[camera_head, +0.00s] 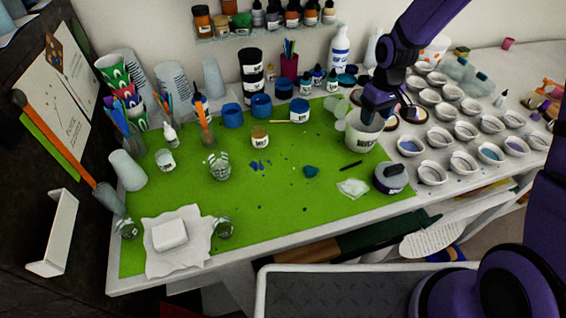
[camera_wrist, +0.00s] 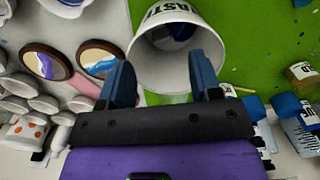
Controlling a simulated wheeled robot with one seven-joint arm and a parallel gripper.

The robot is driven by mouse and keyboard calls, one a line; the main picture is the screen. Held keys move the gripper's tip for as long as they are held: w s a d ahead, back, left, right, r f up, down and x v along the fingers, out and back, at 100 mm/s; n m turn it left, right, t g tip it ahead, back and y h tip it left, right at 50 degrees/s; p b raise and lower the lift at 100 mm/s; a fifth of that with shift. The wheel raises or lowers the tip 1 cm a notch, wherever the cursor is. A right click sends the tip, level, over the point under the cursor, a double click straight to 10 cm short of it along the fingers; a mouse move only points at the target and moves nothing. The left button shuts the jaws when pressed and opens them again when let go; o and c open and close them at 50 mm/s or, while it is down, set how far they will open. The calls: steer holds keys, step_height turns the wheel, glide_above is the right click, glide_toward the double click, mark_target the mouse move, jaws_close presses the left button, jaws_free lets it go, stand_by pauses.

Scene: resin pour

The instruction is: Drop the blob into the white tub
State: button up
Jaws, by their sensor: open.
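The white tub (camera_head: 360,137), with dark lettering, stands upright at the right part of the green mat. In the wrist view the tub (camera_wrist: 143,65) lies just past my fingertips, its mouth facing the camera. A dark blue lump (camera_wrist: 181,31) shows inside it; I cannot tell for certain that it is the blob. My gripper (camera_head: 372,108) is over the tub's rim, its jaws open. In the wrist view my gripper (camera_wrist: 162,75) has nothing between its fingers. A small teal lump (camera_head: 311,172) lies on the mat, left of the tub.
Several small white cups (camera_head: 437,138) crowd the table right of the tub. A grey-lidded jar (camera_head: 390,178) and a clear crumpled piece (camera_head: 352,188) are in front of it. Blue-lidded jars (camera_head: 261,106) stand behind. The mat's middle (camera_head: 285,195) is mostly free, with blue spots (camera_head: 259,166).

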step_height(320, 180, up, 11)
stand_by(0.5)
stand_by(0.3)
steer(key=s+d+r+m+t, duration=0.3)
steer(key=s+d+r, duration=0.1)
steer(key=s+r, duration=1)
steer(key=s+d+r+m+t, duration=0.1)
steer(key=s+r, duration=0.1)
steer(key=s, duration=0.5)
steer(key=s+d+r+m+t, duration=0.1)
steer(key=s+r, duration=0.2)
steer(key=s, duration=0.5)
steer(key=shift+d+r+m, duration=0.15)
steer(key=shift+d+m, duration=0.15)
steer(key=shift+d, duration=0.05)
steer(key=shift+w, duration=0.1)
